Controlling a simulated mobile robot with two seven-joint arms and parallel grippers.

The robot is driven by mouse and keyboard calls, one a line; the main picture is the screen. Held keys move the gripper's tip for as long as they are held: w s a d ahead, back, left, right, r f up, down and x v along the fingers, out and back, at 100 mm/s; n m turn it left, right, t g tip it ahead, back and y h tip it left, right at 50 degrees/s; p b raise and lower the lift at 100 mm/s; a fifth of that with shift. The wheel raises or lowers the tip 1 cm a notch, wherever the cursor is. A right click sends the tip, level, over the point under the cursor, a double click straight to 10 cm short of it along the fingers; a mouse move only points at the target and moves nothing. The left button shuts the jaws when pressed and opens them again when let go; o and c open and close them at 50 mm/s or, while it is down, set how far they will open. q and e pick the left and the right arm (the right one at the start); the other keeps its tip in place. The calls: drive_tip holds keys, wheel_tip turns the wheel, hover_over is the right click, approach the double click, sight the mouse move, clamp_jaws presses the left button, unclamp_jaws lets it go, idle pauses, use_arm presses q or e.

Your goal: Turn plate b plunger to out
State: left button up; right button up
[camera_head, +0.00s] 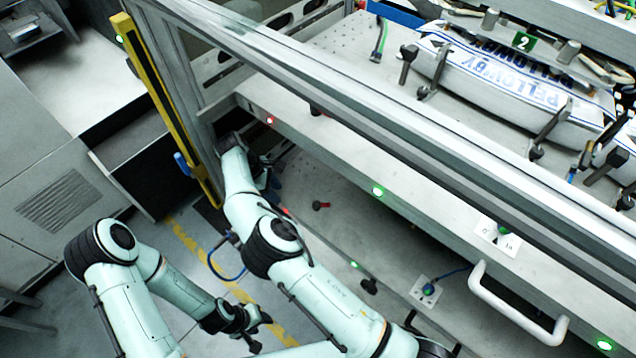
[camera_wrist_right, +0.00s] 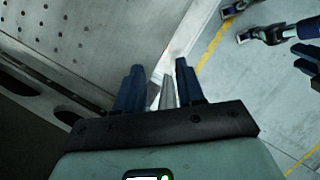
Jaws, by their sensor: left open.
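My left gripper (camera_head: 258,325) is open and empty over the floor at the bottom of the head view. It also shows at the upper right of the right wrist view (camera_wrist_right: 237,24). My right gripper (camera_head: 270,178) is beside the machine's lower front, partly hidden by its arm and the frame. In the right wrist view its two dark blue fingers (camera_wrist_right: 158,90) stand apart. A pale grey piece shows between them, with a gap at the left finger; I cannot tell whether it is the plunger. No plate b marking is readable.
A small red-tipped part (camera_head: 321,205) lies on the lower grey panel. A yellow post (camera_head: 165,105) stands left of the machine frame. A white handle (camera_head: 515,312) juts out at the lower right. Striped floor lies around my left gripper.

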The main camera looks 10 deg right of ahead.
approach(325, 204)
drive_tip(key=shift+x, duration=1.25)
drive_tip(key=x, duration=0.3)
drive_tip(key=shift+d+f, duration=0.2)
drive_tip(key=shift+f, duration=0.2)
drive_tip(key=shift+d+f, duration=0.25)
drive_tip(key=shift+f, duration=0.4)
clamp_jaws()
